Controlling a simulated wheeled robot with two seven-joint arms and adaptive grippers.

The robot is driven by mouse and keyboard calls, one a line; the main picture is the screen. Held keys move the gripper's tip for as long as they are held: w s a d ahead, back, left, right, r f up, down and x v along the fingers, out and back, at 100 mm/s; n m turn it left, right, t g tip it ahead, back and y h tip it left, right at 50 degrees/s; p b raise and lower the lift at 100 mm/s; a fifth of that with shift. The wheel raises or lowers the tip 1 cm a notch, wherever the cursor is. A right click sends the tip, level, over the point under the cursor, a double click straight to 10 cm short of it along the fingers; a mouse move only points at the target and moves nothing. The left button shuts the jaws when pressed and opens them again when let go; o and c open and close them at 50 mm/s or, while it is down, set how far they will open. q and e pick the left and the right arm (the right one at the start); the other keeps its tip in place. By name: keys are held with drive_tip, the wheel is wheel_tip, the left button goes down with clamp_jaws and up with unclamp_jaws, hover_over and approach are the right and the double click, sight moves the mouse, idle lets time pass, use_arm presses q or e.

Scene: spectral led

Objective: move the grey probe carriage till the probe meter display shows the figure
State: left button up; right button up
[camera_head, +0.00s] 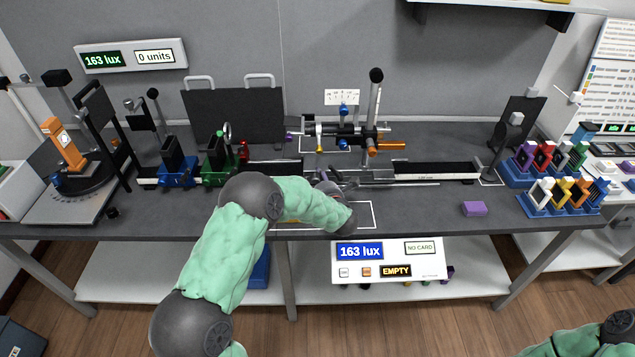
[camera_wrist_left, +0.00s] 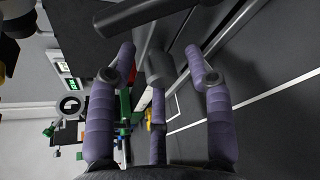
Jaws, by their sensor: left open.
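The probe meter display (camera_head: 360,251) on the white front panel reads 163 lux. My left gripper (camera_head: 335,188) is low over the front of the bench rail, at the foot of the post assembly (camera_head: 346,135). In the left wrist view my left gripper (camera_wrist_left: 160,62) is open, its purple-grey fingers spread around a dark grey rounded piece (camera_wrist_left: 158,68). I cannot tell whether they touch it. This may be part of the grey probe carriage; the arm and fingers hide much of that spot.
The rail (camera_head: 440,171) runs on clear to the right. A blue carriage (camera_head: 178,170) and a green carriage (camera_head: 218,168) stand on its left. A purple block (camera_head: 474,208) and blue racks (camera_head: 563,197) are at right. A wall display (camera_head: 131,56) reads 163 lux and 0 units.

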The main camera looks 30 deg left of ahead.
use_arm(q)
clamp_jaws()
drive_tip(key=shift+a, duration=0.1)
drive_tip(key=shift+s+a+f+b, duration=0.1)
drive_tip(key=shift+s+a+b, duration=0.4)
drive_tip(key=shift+a+b, duration=0.1)
unclamp_jaws()
drive_tip(key=shift+d, duration=0.15)
